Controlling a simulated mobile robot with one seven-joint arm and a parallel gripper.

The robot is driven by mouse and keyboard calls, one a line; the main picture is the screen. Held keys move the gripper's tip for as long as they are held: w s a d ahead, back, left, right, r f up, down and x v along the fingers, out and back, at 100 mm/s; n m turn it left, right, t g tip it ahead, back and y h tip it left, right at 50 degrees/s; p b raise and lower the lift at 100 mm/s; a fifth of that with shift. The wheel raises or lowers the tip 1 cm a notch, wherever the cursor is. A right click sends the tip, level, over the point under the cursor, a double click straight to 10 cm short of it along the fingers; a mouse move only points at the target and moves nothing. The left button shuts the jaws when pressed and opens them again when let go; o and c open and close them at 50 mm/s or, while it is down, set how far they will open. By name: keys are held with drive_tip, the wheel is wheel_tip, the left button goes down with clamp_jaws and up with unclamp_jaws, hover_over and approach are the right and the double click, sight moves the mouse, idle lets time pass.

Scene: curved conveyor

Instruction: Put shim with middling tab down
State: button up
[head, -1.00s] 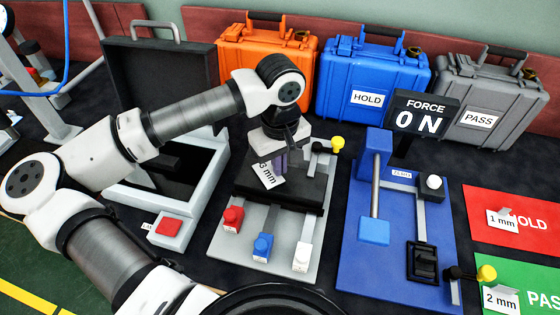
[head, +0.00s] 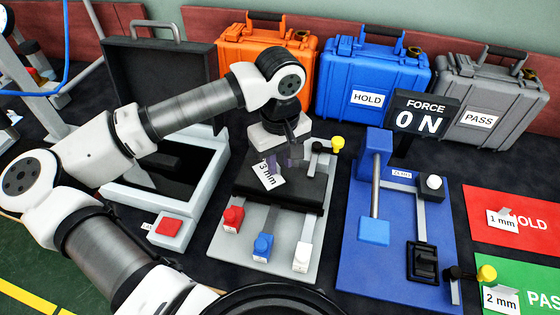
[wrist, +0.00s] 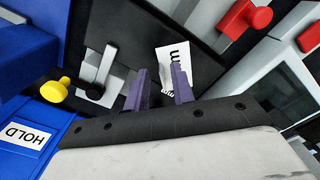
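A white tag marked 3 mm (head: 268,175) lies on the black plate (head: 305,193) of the grey fixture; the tag also shows in the wrist view (wrist: 172,57). My gripper (head: 280,162) is just above that plate, beside the tag. In the wrist view its two purple fingers (wrist: 160,86) stand apart, and the right finger covers part of the tag. I see nothing clamped between them. Other tags read 1 mm (head: 502,220) on the red mat and 2 mm (head: 501,299) on the green mat. I cannot tell which piece has the middling tab.
The grey fixture has red (head: 233,219), blue (head: 262,247) and white (head: 301,256) blocks in front, and a yellow knob (head: 337,143) behind. A blue press base (head: 350,265) stands to the right, with a display (head: 421,115) reading 0 N. Cases line the back.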

sight(280, 175)
wheel_tip(280, 175, up, 11)
drive_tip(key=shift+b, duration=0.3)
